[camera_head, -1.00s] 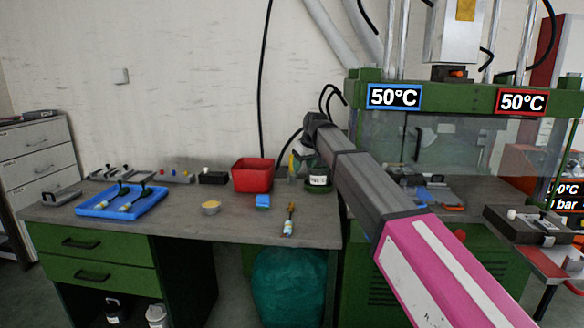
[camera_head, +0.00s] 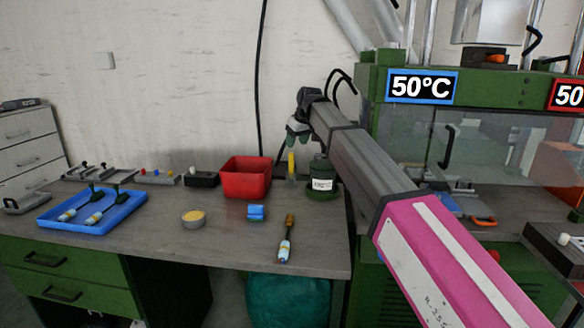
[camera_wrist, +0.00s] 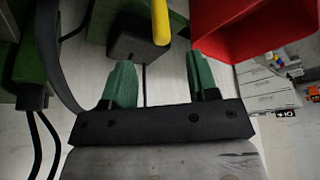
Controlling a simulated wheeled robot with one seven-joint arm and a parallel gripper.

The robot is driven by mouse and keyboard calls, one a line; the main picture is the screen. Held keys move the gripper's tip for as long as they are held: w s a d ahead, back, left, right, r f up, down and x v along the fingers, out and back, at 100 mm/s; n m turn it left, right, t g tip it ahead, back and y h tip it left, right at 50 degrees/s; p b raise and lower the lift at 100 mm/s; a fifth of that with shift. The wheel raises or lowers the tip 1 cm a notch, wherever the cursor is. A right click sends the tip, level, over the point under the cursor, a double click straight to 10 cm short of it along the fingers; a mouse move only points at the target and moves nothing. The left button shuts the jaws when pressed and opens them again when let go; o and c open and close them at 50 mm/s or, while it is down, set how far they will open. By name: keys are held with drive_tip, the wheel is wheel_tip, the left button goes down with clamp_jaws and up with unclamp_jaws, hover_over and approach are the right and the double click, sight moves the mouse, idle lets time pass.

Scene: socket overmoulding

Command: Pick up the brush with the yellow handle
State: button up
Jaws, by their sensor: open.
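An upright yellow handle (camera_head: 291,165), which looks like that of the brush, stands at the back of the workbench, right of the red bin. In the wrist view the yellow handle (camera_wrist: 160,22) shows beyond and between my fingertips, beside a black block (camera_wrist: 130,42). The bristles are not visible. My gripper (camera_head: 298,130) hangs just above the handle in the head view. Its two green fingers show apart and empty in the wrist view (camera_wrist: 160,78). The handle does not appear to be between them.
The red bin (camera_head: 246,178) is close beside the handle, and a dark green labelled jar (camera_head: 322,180) stands on its right. The press (camera_head: 500,100) is at right.

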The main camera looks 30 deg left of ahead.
sight(290, 161)
drive_tip(key=x, duration=1)
drive_tip(key=shift+s+a+f, duration=0.1)
drive_tip(key=shift+f, duration=0.05)
clamp_jaws()
